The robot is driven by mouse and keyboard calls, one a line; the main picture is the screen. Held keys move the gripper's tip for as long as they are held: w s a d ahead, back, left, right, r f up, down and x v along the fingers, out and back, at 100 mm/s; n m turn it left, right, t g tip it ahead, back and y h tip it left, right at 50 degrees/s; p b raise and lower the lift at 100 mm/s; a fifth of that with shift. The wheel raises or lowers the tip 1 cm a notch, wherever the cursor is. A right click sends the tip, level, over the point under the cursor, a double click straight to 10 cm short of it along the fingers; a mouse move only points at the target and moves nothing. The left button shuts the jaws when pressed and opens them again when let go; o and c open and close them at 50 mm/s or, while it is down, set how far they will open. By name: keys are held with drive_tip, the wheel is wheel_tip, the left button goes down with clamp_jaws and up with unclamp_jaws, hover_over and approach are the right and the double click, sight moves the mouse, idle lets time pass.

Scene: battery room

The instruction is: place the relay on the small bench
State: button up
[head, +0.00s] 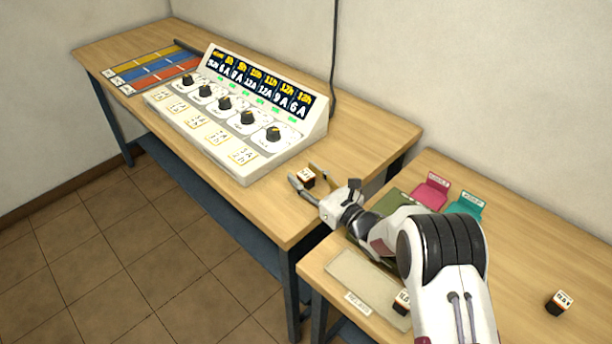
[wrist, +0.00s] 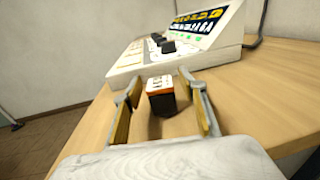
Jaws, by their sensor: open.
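A small black relay block with an orange band and a pale printed top (head: 306,178) is near the right end of the bench with the console (head: 352,158). My gripper (head: 303,177) is open, with one finger on each side of this block. In the wrist view the block (wrist: 161,92) stands between the two spread fingers, with a gap on each side. It appears to rest on the wood. A similar block (head: 401,303) is by the pale tray labelled "RELAYS" (head: 362,275), partly hidden by my arm. Another (head: 559,303) stands alone on the right bench (head: 520,270).
A sloped console (head: 240,115) with several knobs and a lit display stands behind the gripper. A striped coloured board (head: 155,70) lies at the far left. Pink (head: 431,192) and teal (head: 463,206) holders are on the right bench. A gap separates the benches.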

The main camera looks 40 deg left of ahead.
drive_tip(key=shift+d, duration=0.1)
drive_tip(key=shift+s+d+f, duration=0.1)
drive_tip(key=shift+s+d, duration=0.05)
drive_tip(key=shift+d, duration=1.1)
drive_tip(key=shift+s+d+r, duration=0.1)
drive_tip(key=shift+s+d, duration=0.1)
drive_tip(key=shift+d, duration=1.1)
drive_tip(key=shift+s+d+f, duration=0.1)
drive_tip(key=shift+s+d, duration=0.05)
drive_tip(key=shift+d, duration=1.1)
drive_tip(key=shift+w, duration=0.1)
